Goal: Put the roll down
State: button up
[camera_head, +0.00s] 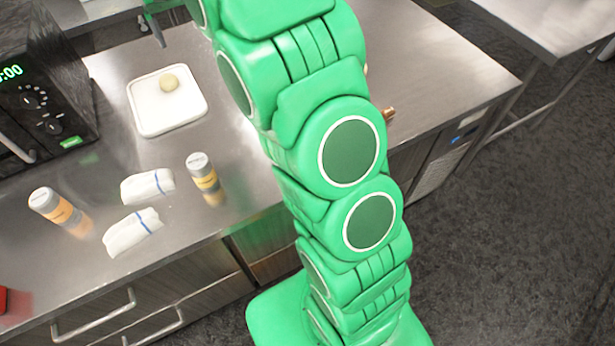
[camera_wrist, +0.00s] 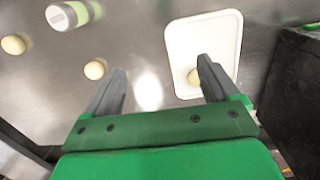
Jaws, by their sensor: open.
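A round pale roll (camera_head: 169,82) rests on a white board (camera_head: 160,120) on the steel counter. In the wrist view the roll (camera_wrist: 193,76) shows on the board (camera_wrist: 205,30), partly hidden by the right finger. My gripper (camera_wrist: 160,68) is open, with nothing held between its fingers. Its fingers point toward the counter, with the roll near the right fingertip; I cannot tell whether they touch. In the head view only a small part of the gripper shows at the top edge, above the board.
Two more rolls (camera_wrist: 94,69) (camera_wrist: 13,44) and a shaker (camera_wrist: 68,15) are in the wrist view. A black oven (camera_head: 40,85) stands at left. Two shakers (camera_head: 203,172) (camera_head: 55,207) and two folded white cloths (camera_head: 148,187) (camera_head: 132,231) lie at the front. My arm hides the middle counter.

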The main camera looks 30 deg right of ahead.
jog(key=s+d+r, duration=0.1)
jog(key=s+d, duration=0.1)
jog(key=s, duration=0.9)
jog(key=s+d+r, duration=0.1)
jog(key=s+d, duration=0.2)
jog(key=s, duration=0.8)
jog(key=s+d+f, duration=0.1)
jog(key=s+f, duration=0.2)
jog(key=s, duration=0.8)
jog(key=s+f+g, duration=0.1)
jog(key=s+f, duration=0.2)
jog(key=s, duration=0.9)
jog(key=shift+s+d+f, duration=0.2)
jog(key=shift+s+d, duration=0.05)
jog(key=shift+d, duration=0.15)
jog(key=shift+o, duration=0.4)
